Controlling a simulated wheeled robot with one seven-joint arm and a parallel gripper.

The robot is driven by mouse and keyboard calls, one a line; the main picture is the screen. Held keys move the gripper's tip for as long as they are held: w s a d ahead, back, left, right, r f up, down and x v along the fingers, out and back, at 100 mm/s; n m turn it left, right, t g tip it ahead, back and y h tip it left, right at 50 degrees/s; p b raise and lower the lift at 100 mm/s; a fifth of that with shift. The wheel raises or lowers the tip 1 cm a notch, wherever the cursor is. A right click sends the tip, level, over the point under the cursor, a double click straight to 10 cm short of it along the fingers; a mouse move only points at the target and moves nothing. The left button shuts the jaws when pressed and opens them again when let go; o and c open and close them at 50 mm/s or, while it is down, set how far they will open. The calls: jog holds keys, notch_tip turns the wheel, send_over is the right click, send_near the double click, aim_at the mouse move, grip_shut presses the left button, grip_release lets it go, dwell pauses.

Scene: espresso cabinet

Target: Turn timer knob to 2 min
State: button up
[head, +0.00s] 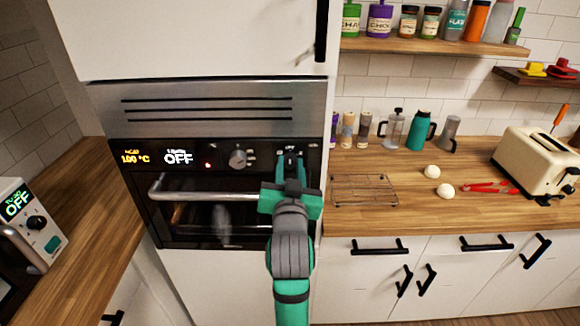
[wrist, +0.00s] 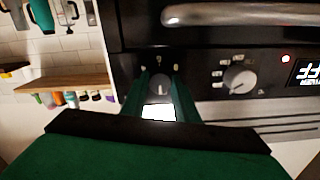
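The oven's control panel (head: 125,158) has a dial (head: 238,158) left of my gripper. This dial also shows in the wrist view (wrist: 238,79), which is upside down. A second dial (wrist: 160,85) sits between my gripper's two green fingers (wrist: 162,88); in the head view it is hidden behind my gripper (head: 291,158). The fingers stand on either side of this dial, apart; contact is not clear. The oven display (head: 178,157) reads OFF beside 100 °C. The small print around the dials is too small to read.
The oven door handle (head: 205,190) runs just below the panel. A countertop appliance (head: 30,225) at the left has its own knob and an OFF display. A wire rack (head: 365,190), two white eggs or balls and a toaster (head: 535,165) stand on the right counter.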

jog(key=c, duration=0.3)
jog(key=shift+c, duration=0.2)
jog(key=shift+m, duration=0.3)
jog(key=m, duration=0.7)
jog(key=shift+m, duration=2)
jog(key=o, duration=1.1)
jog(key=shift+c, duration=0.2)
